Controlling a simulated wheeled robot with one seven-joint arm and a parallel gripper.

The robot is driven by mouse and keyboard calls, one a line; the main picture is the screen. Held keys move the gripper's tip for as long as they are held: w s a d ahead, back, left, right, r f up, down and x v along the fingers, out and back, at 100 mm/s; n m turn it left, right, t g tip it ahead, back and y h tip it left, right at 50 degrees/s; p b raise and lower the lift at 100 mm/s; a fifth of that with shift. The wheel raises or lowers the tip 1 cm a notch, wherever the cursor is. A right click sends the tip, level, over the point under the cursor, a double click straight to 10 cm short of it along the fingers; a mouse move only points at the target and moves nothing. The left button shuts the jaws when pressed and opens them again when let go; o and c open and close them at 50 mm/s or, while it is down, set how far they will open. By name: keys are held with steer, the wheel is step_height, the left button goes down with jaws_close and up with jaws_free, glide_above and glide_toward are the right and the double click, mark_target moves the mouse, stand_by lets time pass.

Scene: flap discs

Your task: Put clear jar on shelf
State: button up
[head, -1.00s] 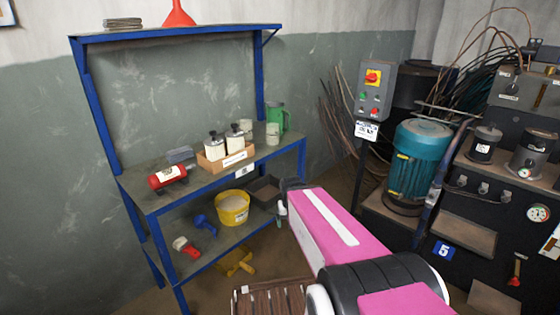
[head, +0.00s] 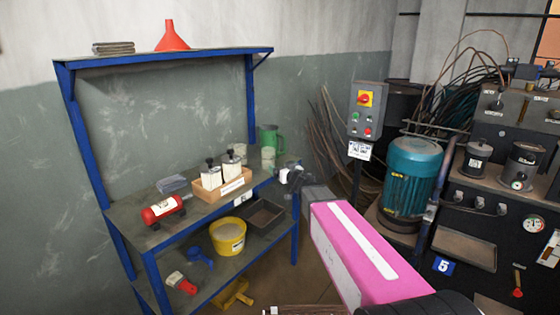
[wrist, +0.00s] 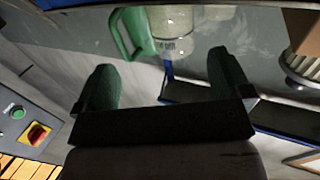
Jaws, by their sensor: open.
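A clear jar (head: 268,158) with a pale lower part stands on the middle level of the blue-framed shelf unit (head: 165,58), near its right end. A green jug (head: 266,135) is right behind it. In the head view my gripper (head: 290,174) is just off the right end of the middle level, apart from the jar.
A wooden box (head: 222,187) with two bottles, a red cylinder (head: 163,210) and grey pads (head: 173,184) share the middle level. The top level holds a red funnel (head: 172,37) and a grey stack (head: 114,48), with bare room between funnel and right end. A yellow bucket (head: 228,238) stands below.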

mark_target(271, 158)
steer(key=shift+n+g+y, duration=0.3)
steer(key=shift+n+y, duration=0.1)
steer(key=shift+y, duration=0.3)
steer(key=x, duration=1.1)
steer(key=shift+a+r, duration=0.35)
steer(key=shift+a, duration=0.05)
steer(key=shift+s, duration=0.1)
steer(key=c, duration=1.1)
steer(key=shift+s+r, duration=0.1)
steer(key=shift+r, duration=0.15)
